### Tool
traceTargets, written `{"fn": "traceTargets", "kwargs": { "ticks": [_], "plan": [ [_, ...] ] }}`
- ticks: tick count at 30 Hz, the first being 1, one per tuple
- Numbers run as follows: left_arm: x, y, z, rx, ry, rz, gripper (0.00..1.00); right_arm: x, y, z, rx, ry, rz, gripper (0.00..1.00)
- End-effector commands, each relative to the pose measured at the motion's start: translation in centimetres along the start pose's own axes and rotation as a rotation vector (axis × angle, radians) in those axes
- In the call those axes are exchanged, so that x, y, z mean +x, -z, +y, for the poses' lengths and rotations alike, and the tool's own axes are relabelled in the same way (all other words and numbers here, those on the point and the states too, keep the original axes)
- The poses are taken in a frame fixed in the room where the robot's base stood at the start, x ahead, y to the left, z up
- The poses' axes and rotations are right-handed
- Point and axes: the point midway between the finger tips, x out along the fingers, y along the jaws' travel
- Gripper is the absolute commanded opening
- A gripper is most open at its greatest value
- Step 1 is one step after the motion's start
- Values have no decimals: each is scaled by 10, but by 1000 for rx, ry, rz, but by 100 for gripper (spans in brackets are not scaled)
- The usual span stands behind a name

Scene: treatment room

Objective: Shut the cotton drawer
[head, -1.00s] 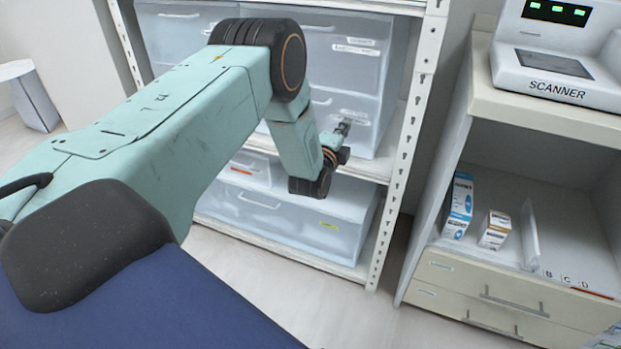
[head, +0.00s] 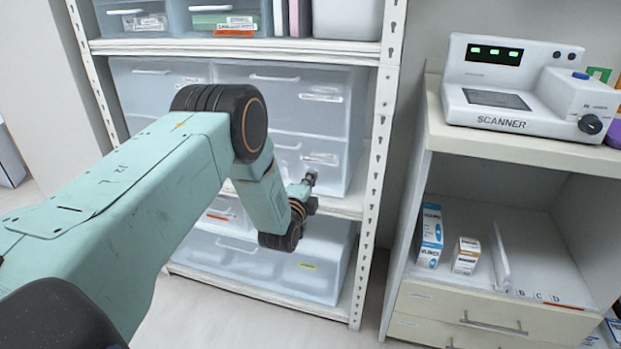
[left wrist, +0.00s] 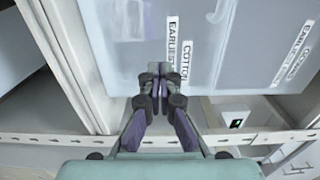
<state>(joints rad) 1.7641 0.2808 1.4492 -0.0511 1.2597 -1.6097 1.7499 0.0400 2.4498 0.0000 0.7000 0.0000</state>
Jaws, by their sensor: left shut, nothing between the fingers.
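The cotton drawer (head: 335,172) is a translucent grey-white drawer at the lower right of the middle shelf unit. Its front also shows in the left wrist view (left wrist: 220,50), with a white label reading COTTON. My left gripper (head: 309,181) is shut and empty at the drawer front, below its label. In the left wrist view its fingertips (left wrist: 157,72) are close to the front beside the label; I cannot tell whether they touch. The drawer looks about level with its neighbours, but my arm hides part of it and any small gap is unclear. My right gripper is out of view.
A perforated white rack post (head: 378,150) stands just right of the drawer. More translucent bins fill the shelves above and a wide bin (head: 315,265) sits below. A scanner (head: 500,100) tops the cabinet at right. Floor is clear in front of the rack.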

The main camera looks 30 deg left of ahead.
Motion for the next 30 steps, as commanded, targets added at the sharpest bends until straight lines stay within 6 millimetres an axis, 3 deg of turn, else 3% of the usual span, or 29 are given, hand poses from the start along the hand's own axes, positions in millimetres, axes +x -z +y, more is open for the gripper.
{"fn": "traceTargets", "kwargs": {
  "ticks": [9, 15, 26, 30],
  "plan": [
    [-58, 0, -1, 0, -6, 1, 0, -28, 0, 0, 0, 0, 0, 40],
    [-86, 0, 0, 0, -4, 1, 0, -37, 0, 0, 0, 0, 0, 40],
    [-97, 0, 1, -6, -1, 0, 0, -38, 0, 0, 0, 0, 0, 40],
    [-98, 0, 7, -119, -31, -1, 0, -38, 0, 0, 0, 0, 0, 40]
  ]
}}
